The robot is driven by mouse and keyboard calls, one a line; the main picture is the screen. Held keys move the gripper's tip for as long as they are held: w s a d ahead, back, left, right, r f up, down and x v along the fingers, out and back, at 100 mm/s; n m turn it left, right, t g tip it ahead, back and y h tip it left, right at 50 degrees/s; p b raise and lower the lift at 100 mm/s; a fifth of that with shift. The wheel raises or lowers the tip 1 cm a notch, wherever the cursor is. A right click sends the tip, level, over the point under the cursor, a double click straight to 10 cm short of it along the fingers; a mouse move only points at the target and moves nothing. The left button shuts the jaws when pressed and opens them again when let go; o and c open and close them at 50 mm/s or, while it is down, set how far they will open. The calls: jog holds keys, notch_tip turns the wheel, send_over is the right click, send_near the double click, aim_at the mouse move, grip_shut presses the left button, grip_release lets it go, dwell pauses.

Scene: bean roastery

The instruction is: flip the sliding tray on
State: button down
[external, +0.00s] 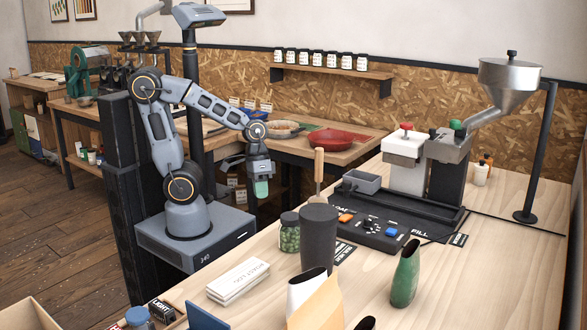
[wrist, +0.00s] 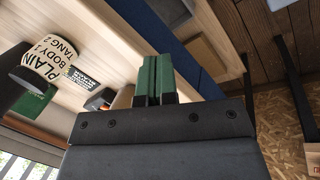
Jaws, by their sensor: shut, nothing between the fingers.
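The sliding tray appears to be the small grey open box (external: 362,182) at the left end of a black rail base on the bench. In front of it is a black control panel (external: 378,232) with an orange button (external: 346,218), a round knob (external: 371,226) and a blue button (external: 392,232). The lettering near the orange button is too small to read surely. My gripper (external: 261,188) hangs fingers down left of the bench, well apart from the panel. In the wrist view its green fingers (wrist: 155,78) are together, with nothing between them.
A dark cylinder (external: 318,238), a wooden-handled tool (external: 319,168) and a jar of green beans (external: 289,232) stand between my gripper and the panel. A green vase-like vessel (external: 405,275) stands in front of the panel. A steel hopper (external: 508,82) rises behind. A labelled cup (wrist: 48,62) shows in the wrist view.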

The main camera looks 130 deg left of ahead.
jog(key=a+f+n+t+h+b, duration=0.2)
jog(key=a+f+n+t+b, duration=0.4)
jog(key=n, duration=0.7)
jog(key=w+a+r+n+t+y, duration=0.1)
jog(key=a+r+n+t+y, duration=0.5)
jog(key=n, duration=0.7)
jog(key=a+r+t, duration=0.1)
jog(key=a+t, duration=0.1)
jog(key=a, duration=0.1)
jog(key=shift+a+n+t+y, duration=0.3)
jog(key=shift+a+y, duration=0.05)
jog(key=shift+y, duration=0.05)
jog(key=shift+w, duration=0.1)
jog(key=w, duration=0.4)
jog(key=w+a, duration=0.1)
jog(key=w, duration=0.4)
jog(key=w+a, duration=0.1)
jog(key=w, duration=0.4)
jog(key=shift+a+f, duration=0.1)
jog(key=shift+f, duration=0.25)
